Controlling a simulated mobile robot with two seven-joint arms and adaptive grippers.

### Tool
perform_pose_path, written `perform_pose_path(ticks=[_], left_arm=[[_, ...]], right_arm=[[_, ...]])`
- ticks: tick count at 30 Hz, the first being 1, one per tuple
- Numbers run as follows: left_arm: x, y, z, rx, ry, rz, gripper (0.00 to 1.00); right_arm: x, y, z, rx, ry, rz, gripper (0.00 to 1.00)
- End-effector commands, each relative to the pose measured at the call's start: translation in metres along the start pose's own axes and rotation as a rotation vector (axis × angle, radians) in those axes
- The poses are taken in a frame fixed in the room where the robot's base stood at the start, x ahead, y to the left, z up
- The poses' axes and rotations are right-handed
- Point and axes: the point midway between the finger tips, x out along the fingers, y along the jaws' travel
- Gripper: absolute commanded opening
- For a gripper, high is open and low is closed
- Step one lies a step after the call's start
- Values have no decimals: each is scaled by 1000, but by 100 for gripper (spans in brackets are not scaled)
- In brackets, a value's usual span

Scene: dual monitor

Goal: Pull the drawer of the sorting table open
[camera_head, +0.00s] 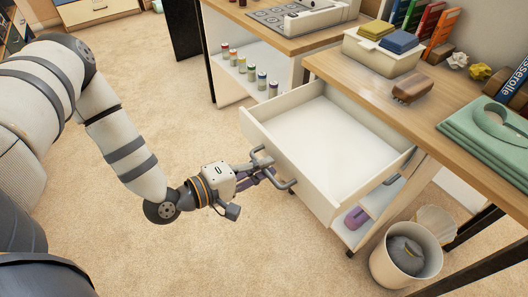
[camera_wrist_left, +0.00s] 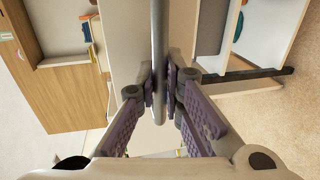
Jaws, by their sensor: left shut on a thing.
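The white drawer (camera_head: 322,139) of the sorting table (camera_head: 362,83) stands well out from under the wooden top, and its inside is empty. Its grey bar handle (camera_head: 287,184) is on the front panel. My left gripper (camera_head: 262,172) is at the handle, in front of the drawer. In the left wrist view the purple-padded fingers (camera_wrist_left: 162,90) are closed on the handle bar (camera_wrist_left: 159,45) from both sides. My right gripper is not in view.
A bin (camera_head: 406,260) with a dark object in it stands on the carpet right of the drawer. Open carpet lies in front of the drawer.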

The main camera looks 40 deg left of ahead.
Motion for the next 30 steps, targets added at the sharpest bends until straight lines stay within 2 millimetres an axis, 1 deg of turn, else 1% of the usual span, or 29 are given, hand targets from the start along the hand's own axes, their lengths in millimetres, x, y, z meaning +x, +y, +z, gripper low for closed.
perform_pose_path(ticks=[1, 2, 3, 4, 16, 19, 20, 22, 27, 30], left_arm=[[0, 1, 0, 0, 1, 3, 0], [0, 1, 0, 0, 1, 3, 13], [1, 1, 0, 0, 1, 3, 22], [1, 1, 0, 0, 1, 3, 29], [0, 0, 0, 0, 0, 0, 30], [-5, 0, -1, 0, 2, -2, 30], [-9, 0, -1, 0, 2, -2, 30], [-24, 0, -1, -2, 4, -3, 30], [-72, 0, -2, -1, 6, 0, 30], [-95, 1, -1, -2, 6, 2, 30]], right_arm=[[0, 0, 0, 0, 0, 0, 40], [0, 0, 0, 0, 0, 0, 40], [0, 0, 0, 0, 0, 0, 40], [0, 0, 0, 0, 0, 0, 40], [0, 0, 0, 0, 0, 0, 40], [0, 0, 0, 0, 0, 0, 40], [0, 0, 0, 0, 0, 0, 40], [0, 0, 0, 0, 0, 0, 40], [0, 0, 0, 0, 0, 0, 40], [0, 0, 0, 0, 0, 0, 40]])
